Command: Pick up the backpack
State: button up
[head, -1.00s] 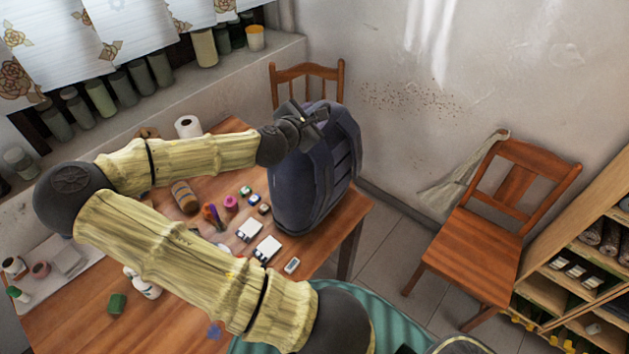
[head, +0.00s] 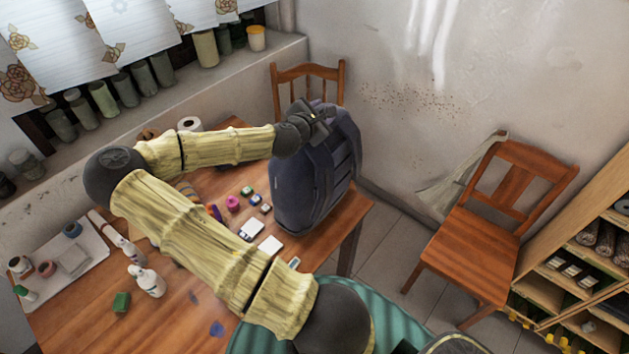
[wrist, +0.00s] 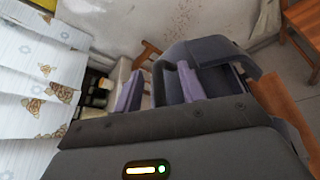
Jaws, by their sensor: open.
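The dark blue-grey backpack (head: 315,185) stands upright on the far right corner of the wooden table (head: 190,318). My gripper (head: 322,118) is open at the top of the backpack, seen from the head. In the wrist view, the backpack's top (wrist: 215,65) fills the middle behind my gripper, with its two purple-grey fingers (wrist: 160,88) apart. Part of the backpack's upper side is hidden by my gripper.
Several paint jars and small boxes (head: 252,229) lie left of the backpack. White bottles (head: 147,281) and a tray (head: 75,255) are at the table's left. A wooden chair (head: 308,82) stands behind the backpack; another chair (head: 485,230) and a shelf (head: 590,260) are right.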

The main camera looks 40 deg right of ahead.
jog(key=shift+c, duration=0.4)
grip_shut()
jog(key=shift+r, duration=0.15)
dwell(1.2)
